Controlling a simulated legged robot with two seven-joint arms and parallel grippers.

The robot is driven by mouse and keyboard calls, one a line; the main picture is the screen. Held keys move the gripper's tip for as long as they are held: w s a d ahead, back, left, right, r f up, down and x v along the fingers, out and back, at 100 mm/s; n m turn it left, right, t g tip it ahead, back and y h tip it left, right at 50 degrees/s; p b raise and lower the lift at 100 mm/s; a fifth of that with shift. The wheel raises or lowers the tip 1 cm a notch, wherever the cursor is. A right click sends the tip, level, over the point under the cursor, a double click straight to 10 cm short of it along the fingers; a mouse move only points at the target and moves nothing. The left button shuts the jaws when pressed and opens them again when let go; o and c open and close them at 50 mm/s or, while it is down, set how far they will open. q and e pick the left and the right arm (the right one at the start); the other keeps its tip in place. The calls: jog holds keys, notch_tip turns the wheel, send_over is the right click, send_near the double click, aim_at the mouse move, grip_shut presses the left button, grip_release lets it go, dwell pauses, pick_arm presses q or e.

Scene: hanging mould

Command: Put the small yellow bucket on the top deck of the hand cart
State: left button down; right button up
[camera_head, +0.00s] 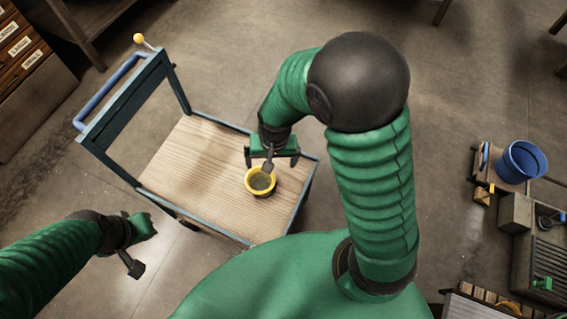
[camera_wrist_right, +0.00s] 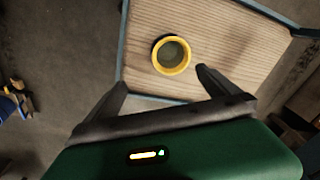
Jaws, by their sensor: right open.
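The small yellow bucket (camera_head: 260,181) is on the wooden top deck of the hand cart (camera_head: 190,165), near the deck's right end. It appears upright, with a dark inside. In the right wrist view the bucket (camera_wrist_right: 171,56) stands on the deck (camera_wrist_right: 225,45), ahead of the fingers and apart from them. My right gripper (camera_head: 271,160) is open and empty, just beyond the bucket in the head view; it also shows in the right wrist view (camera_wrist_right: 162,86).
A blue bucket (camera_head: 521,162) stands at the right by a grey bench. Wooden drawers (camera_head: 22,50) stand at the upper left. Most of the deck is bare.

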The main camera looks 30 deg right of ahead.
pick_arm(q)
jog(key=p+v, duration=0.5)
jog(key=shift+w+r, duration=0.25)
jog(key=shift+w, duration=0.05)
pick_arm(e)
jog(key=s+d+r+n, duration=0.1)
jog(key=s+r+n, duration=0.1)
jog(key=r, duration=0.4)
jog(key=s+d+r+n+t, duration=0.1)
jog(key=s+d+r+n, duration=0.1)
jog(key=s+r, duration=0.2)
jog(key=shift+s+d+r+n+t, duration=0.3)
jog(key=shift+r+n, duration=0.1)
jog(key=shift+r, duration=0.45)
pick_arm(q)
jog(key=shift+w, duration=0.1)
pick_arm(e)
jog(key=shift+w, duration=0.1)
